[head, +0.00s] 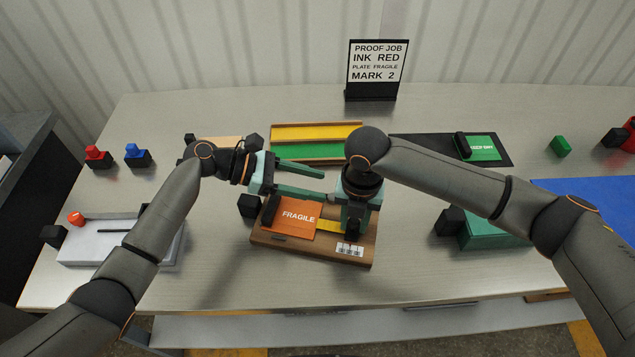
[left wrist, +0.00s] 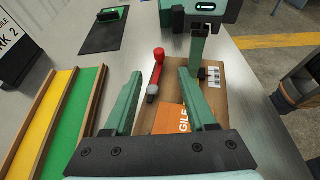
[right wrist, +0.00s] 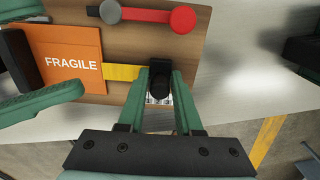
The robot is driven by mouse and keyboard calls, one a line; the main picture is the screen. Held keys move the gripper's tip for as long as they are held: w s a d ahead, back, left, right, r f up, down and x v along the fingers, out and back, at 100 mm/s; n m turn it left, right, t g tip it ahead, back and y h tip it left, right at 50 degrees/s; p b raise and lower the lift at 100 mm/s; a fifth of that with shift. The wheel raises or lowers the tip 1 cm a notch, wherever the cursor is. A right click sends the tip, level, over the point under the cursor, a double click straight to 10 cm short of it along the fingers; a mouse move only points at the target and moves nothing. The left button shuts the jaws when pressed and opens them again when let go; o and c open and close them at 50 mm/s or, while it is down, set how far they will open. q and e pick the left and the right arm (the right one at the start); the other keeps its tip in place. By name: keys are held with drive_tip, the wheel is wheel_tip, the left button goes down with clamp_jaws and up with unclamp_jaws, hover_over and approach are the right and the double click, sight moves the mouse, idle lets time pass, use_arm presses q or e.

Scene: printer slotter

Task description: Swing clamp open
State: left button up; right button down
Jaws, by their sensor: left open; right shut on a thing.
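The clamp has a red arm with a round red end (right wrist: 183,18) and a grey knob (right wrist: 110,12). It lies over the wooden board's far part and also shows in the left wrist view (left wrist: 157,68). The board (head: 300,250) carries an orange FRAGILE plate (head: 292,216) and a yellow strip (right wrist: 122,72). My right gripper (right wrist: 158,85) is shut on a black block (right wrist: 160,72) at the strip's right end. My left gripper (head: 322,184) is open and empty above the board's far side, with the clamp beyond its fingertips in its wrist view. In the head view my grippers hide the clamp.
A tray with yellow and green strips (head: 318,134) lies behind the board. A green box (head: 490,234) stands to the right, a white device (head: 90,250) to the left. A sign (head: 376,68) stands at the back. Bare table lies between.

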drive_tip(key=c, duration=0.5)
unclamp_jaws()
